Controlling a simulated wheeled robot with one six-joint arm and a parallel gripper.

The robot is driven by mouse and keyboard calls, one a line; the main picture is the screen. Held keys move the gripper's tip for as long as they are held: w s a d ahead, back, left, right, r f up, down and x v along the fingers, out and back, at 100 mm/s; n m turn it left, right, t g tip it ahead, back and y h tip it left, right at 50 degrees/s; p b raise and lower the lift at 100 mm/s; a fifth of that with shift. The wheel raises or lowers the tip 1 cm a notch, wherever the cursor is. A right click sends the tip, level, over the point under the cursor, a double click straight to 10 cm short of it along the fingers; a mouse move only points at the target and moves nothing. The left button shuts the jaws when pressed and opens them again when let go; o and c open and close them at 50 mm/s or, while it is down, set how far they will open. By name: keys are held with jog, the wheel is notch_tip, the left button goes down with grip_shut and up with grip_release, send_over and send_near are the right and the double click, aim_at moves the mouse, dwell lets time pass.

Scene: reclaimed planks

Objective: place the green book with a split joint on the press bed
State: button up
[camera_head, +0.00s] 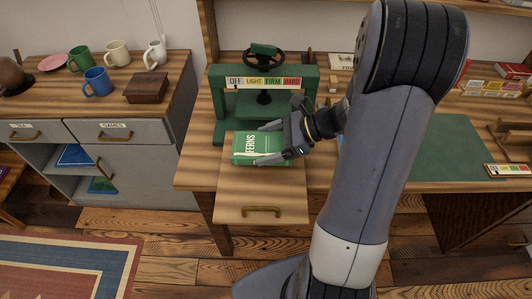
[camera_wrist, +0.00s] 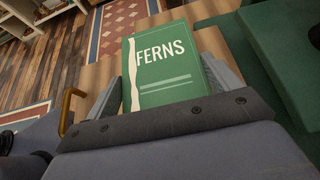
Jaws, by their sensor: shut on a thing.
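The green book (camera_head: 257,148) has "FERNS" on its cover and a ragged pale strip along its spine side. My gripper (camera_head: 268,145) is shut on it, with one finger along each side. The book also shows in the wrist view (camera_wrist: 165,65), cover toward the camera, between the fingers (camera_wrist: 165,95). In the head view it is in front of the green press (camera_head: 222,82), over the bench's front part and pulled-out board; I cannot tell whether it touches the wood. The press has a handwheel and a strip reading OFF, LIGHT, FIRM, HARD. Its bed is partly hidden by my gripper and arm.
A pulled-out wooden board (camera_head: 245,207) with a brass handle juts from the bench below the press. A green mat (camera_head: 440,147) lies to the right, partly behind my arm. Several mugs and a wooden box (camera_head: 146,88) stand on the grey cabinet at left.

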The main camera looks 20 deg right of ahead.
aim_at(268, 152)
jog(key=shift+f, duration=1.8)
jog(key=shift+f+b, duration=0.1)
jog(key=shift+b, duration=0.2)
jog(key=o, duration=0.9)
jog(key=shift+o, duration=0.2)
jog(key=shift+d+r, duration=0.1)
jog(key=shift+r, duration=0.1)
jog(key=p+v, duration=0.1)
jog(key=v, duration=1)
jog(key=shift+s+d, duration=0.15)
jog(key=shift+d, duration=0.2)
jog(key=shift+r, duration=0.15)
